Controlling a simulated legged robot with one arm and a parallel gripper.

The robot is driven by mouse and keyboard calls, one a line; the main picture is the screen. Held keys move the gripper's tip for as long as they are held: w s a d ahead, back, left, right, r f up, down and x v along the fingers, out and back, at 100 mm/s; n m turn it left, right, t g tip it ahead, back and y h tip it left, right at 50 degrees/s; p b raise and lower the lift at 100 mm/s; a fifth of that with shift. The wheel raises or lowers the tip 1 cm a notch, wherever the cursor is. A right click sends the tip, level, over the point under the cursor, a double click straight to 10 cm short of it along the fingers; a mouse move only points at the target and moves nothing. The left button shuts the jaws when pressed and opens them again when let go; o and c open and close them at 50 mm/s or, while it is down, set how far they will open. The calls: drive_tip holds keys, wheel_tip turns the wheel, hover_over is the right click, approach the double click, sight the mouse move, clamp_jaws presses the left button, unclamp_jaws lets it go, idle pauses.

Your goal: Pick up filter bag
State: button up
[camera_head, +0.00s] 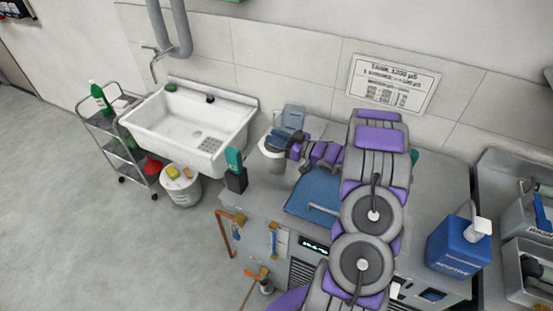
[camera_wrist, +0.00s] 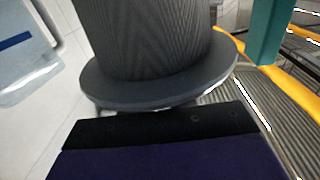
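A dark grey ribbed cylinder with a wide flat rim, which looks like the filter bag (camera_wrist: 150,40), fills the upper middle of the wrist view. My gripper (camera_head: 276,140) is at the back left of the grey worktop in the head view, over a pale round container (camera_head: 272,160). In the wrist view a dark purple and black part of my gripper (camera_wrist: 160,145) lies along the bottom, close to the ribbed cylinder's rim. The fingertips do not show clearly, so I cannot tell whether they touch or hold it.
A teal and black bottle (camera_head: 235,170) stands left of my gripper. A pale blue container (camera_head: 292,117) stands behind it. A blue panel (camera_head: 310,198) lies to its right. A blue jug (camera_head: 459,243) stands farther right. A white sink (camera_head: 190,128) is at left.

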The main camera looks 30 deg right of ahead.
clamp_jaws()
drive_tip(key=shift+r, duration=0.1)
idle(0.3)
